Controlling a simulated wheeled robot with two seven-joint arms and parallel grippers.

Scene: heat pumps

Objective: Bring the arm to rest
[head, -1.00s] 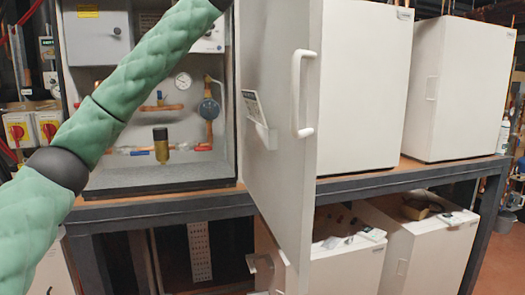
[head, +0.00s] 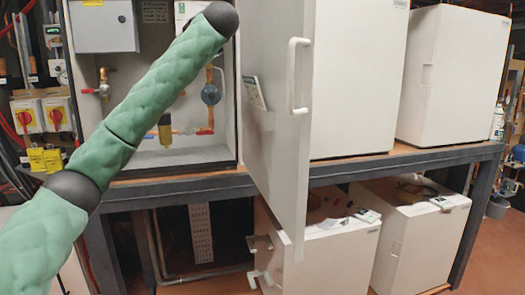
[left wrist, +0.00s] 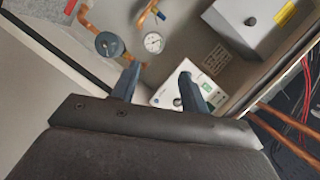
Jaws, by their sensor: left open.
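My left arm, in green padding, comes in from the left in the head view and reaches up across the open heat pump cabinet (head: 188,160). Its far end is at the top, and no gripper fingers show there. In the left wrist view my left gripper (left wrist: 157,85) is open and empty, its two dark fingers apart. Beyond the fingers are a white control box (left wrist: 190,92), a round gauge (left wrist: 153,42) and a dark blue round fitting (left wrist: 109,45). I cannot tell the exact distance to them. My right gripper is in neither view.
The cabinet's white door (head: 278,120) stands open to the right of the arm, with a white handle (head: 298,75). More white cabinets (head: 455,70) stand on the bench (head: 175,190). White units (head: 425,240) sit below. Switches (head: 42,115) hang at the left.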

